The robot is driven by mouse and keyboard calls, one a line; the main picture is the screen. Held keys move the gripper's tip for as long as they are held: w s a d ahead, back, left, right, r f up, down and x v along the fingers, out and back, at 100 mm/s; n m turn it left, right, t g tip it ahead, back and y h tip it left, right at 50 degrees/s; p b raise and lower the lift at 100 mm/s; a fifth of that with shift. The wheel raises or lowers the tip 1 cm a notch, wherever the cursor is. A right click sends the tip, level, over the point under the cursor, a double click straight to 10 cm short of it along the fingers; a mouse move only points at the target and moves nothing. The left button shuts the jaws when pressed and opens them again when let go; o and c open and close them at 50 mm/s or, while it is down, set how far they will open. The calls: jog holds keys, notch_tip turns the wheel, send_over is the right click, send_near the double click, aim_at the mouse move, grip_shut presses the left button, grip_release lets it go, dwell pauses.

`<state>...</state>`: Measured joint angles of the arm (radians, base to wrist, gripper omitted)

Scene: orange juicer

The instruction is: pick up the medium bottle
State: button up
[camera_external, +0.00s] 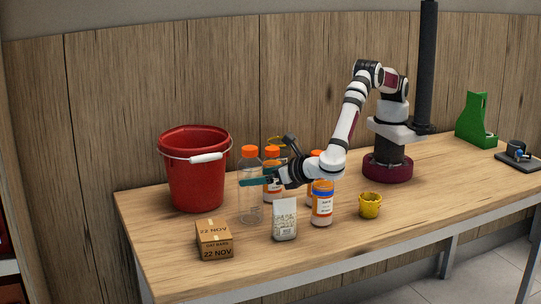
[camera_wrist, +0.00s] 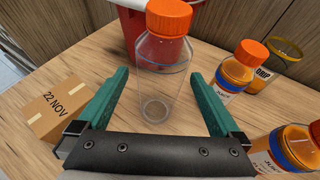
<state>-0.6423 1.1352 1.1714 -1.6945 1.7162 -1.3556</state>
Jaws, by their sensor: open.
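A tall, clear, empty-looking bottle with an orange cap (camera_external: 250,206) stands upright on the table in front of the red bucket. It also shows in the wrist view (camera_wrist: 160,85). My gripper (camera_external: 256,181) is at its upper part, with the teal fingers open. In the wrist view my gripper (camera_wrist: 158,74) has one finger on each side of this bottle, with gaps visible. No marking shows which bottle is the medium one.
The red bucket (camera_external: 196,175) stands close behind the clear bottle. A yellow cup (camera_external: 369,206) stands farther right.

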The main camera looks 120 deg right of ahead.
aim_at(242, 175)
jog(key=x, duration=0.4)
jog(key=r+x, duration=0.1)
jog(key=x, duration=0.1)
jog(key=shift+w+d+f, duration=0.15)
jog(key=shift+d, duration=0.25)
jog(key=c, duration=1.2)
